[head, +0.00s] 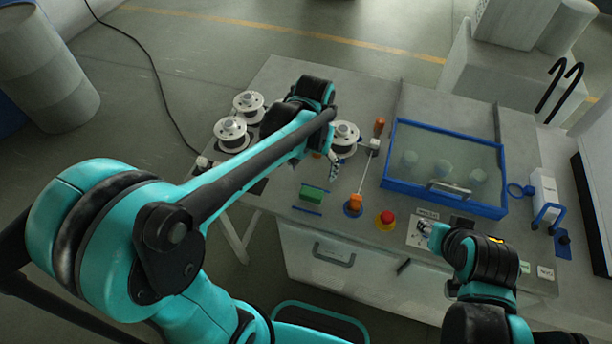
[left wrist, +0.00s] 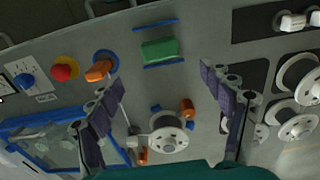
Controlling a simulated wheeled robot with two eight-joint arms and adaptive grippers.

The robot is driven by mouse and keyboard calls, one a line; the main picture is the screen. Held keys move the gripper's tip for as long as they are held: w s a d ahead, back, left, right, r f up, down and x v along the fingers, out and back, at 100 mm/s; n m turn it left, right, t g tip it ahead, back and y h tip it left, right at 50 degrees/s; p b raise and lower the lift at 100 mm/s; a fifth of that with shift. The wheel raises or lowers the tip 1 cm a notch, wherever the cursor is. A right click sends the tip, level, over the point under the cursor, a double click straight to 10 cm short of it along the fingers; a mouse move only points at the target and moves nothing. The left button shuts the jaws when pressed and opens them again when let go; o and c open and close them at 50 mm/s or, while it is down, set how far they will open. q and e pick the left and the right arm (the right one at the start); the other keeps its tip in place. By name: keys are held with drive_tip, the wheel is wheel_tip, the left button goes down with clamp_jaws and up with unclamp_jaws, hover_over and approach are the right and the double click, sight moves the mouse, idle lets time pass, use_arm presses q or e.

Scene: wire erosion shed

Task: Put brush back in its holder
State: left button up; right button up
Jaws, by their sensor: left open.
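I cannot tell for sure which thing is the brush or its holder. A green block (head: 312,193) lies on the bench between two thin blue strips; it also shows in the left wrist view (left wrist: 160,49). An orange knob (head: 355,203) sits in a blue ring, with a thin rod towards an upright orange handle (head: 379,127). My left gripper (head: 322,163) is open and empty above the bench, near the spool (head: 345,138). In the left wrist view its fingers (left wrist: 165,92) are spread wide. My right gripper (head: 433,238) is over the front right; its jaws are unclear.
Two more white spools (head: 231,133) (head: 248,102) stand at the back left. A blue-framed clear lid (head: 445,165) covers the right side. A red button (head: 386,220) is near the front edge. A blue ring (head: 516,190) and white block (head: 544,190) are at the far right.

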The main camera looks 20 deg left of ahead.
use_arm(q)
drive_tip(key=s+a+r+t, duration=0.2)
drive_tip(key=s+t, duration=0.1)
drive_tip(key=s, duration=0.2)
drive_tip(key=s+a+r+t, duration=0.2)
drive_tip(key=s+t, duration=0.2)
drive_tip(key=s, duration=0.1)
drive_tip(key=shift+a, duration=0.3)
drive_tip(key=shift+f, duration=0.1)
